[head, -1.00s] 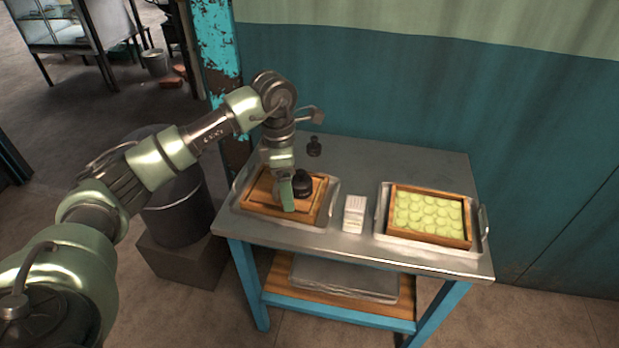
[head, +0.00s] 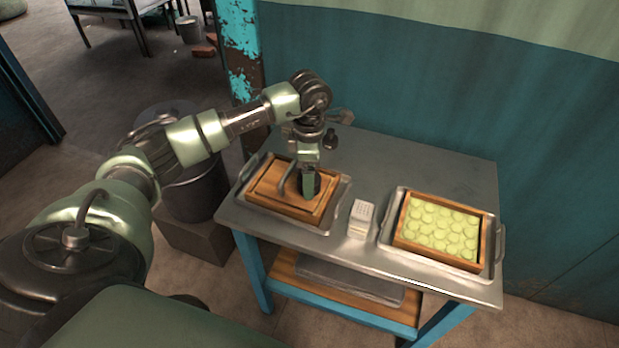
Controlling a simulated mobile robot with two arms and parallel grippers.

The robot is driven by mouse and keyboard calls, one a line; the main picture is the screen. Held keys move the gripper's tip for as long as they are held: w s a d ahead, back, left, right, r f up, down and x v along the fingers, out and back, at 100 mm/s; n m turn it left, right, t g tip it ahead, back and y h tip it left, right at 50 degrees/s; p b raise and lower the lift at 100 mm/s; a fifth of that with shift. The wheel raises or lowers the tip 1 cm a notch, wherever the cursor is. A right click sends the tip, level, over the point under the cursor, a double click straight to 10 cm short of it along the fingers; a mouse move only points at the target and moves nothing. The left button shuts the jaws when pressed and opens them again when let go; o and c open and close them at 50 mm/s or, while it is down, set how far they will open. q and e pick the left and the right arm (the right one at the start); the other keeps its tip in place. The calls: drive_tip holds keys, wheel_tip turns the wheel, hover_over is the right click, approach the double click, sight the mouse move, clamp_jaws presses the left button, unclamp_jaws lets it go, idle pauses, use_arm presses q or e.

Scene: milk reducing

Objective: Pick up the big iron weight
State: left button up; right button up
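The big iron weight (head: 317,184) is a dark, rounded piece on the wooden board (head: 268,190) in the left metal tray (head: 341,205). It is mostly hidden behind my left gripper (head: 308,192), which points down over it. Whether the fingers touch or enclose the weight is not clear. A smaller dark weight (head: 331,138) stands apart, near the table's back edge and behind my wrist. My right gripper is not in view.
A white perforated block (head: 361,217) stands between the trays on the metal table (head: 430,165). The right tray (head: 386,229) holds a wooden frame (head: 402,217) of pale green rounds (head: 440,228). The table's back right is clear. A dark drum (head: 197,185) stands left.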

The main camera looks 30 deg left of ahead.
use_arm(q)
drive_tip(key=shift+f, duration=1.15)
clamp_jaws()
drive_tip(key=shift+w, duration=0.15)
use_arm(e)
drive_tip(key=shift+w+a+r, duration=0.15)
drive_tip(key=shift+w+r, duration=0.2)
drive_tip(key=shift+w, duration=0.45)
